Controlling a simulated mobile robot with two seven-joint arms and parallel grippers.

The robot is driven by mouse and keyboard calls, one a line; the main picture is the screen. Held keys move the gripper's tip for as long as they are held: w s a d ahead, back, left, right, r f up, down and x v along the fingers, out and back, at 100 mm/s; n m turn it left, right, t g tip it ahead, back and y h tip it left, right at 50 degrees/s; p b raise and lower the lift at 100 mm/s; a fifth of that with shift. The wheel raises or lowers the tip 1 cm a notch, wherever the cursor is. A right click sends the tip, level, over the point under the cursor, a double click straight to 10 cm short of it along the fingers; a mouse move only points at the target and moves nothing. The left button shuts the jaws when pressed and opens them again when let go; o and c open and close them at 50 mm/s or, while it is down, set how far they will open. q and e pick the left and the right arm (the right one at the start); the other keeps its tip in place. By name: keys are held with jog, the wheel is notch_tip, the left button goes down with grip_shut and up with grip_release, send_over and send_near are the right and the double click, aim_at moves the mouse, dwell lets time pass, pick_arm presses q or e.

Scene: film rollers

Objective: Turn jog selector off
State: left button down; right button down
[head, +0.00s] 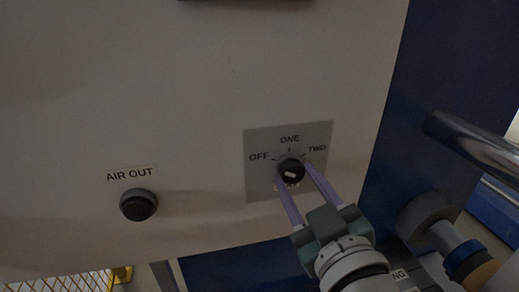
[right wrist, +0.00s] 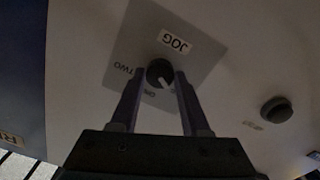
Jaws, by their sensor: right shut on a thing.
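The jog selector (head: 291,169) is a round black knob with a white mark, on a grey plate (head: 262,185) labelled OFF, ONE and TWO. My right gripper (head: 291,180) is shut on the knob, with one purple finger on each side. In the right wrist view the knob (right wrist: 159,72) sits between the fingertips below the JOG label (right wrist: 174,43). Its white mark there points down and right, away from TWO and to the OFF side of ONE. I cannot tell whether it lines up exactly with OFF. My left gripper is not in view.
A black AIR OUT button (head: 138,204) is on the pale panel to the left. A metal rail (head: 475,146) and a blue post (head: 432,85) stand at the right. A yellow mesh fence (head: 65,282) shows at the lower left.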

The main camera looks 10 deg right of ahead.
jog(key=shift+c, duration=1.9)
grip_release()
jog(key=s+b, duration=0.1)
jog(key=s, duration=0.9)
jog(key=shift+d, duration=0.2)
jog(key=shift+w, duration=0.1)
